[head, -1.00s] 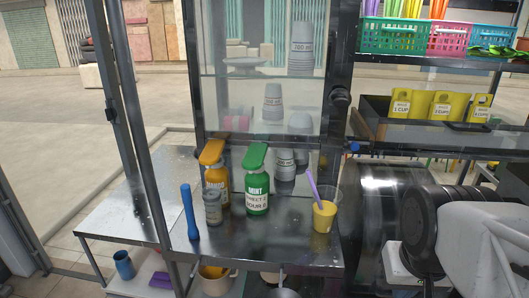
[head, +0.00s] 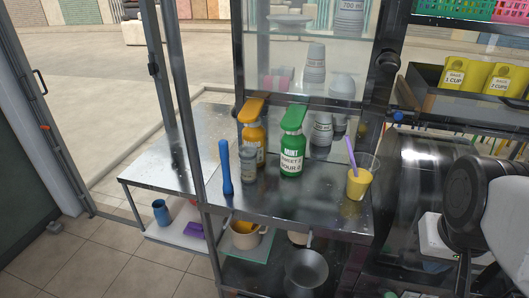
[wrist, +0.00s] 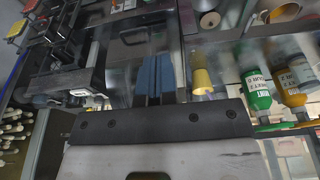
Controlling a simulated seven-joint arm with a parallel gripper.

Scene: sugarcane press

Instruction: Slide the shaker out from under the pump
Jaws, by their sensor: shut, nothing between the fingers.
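The small grey shaker (head: 247,163) stands upright on the metal counter in the head view. It is in front of the orange bottle (head: 261,140) and below that bottle's orange pump head (head: 250,110). The green mint bottle (head: 291,150) with its green pump stands to the right. In the wrist view, my gripper (wrist: 157,60) shows two blue fingers close together, shut and empty. The green bottle (wrist: 257,88) and orange bottle (wrist: 292,92) are off to its right there. I cannot make out the shaker in the wrist view.
A blue stick (head: 226,168) stands just left of the shaker. A yellow cup with a purple straw (head: 358,178) stands near the counter's right end; a yellow cup (wrist: 201,82) is beside my fingers. A metal post (head: 188,110) rises left. Bare counter (head: 290,200) lies in front.

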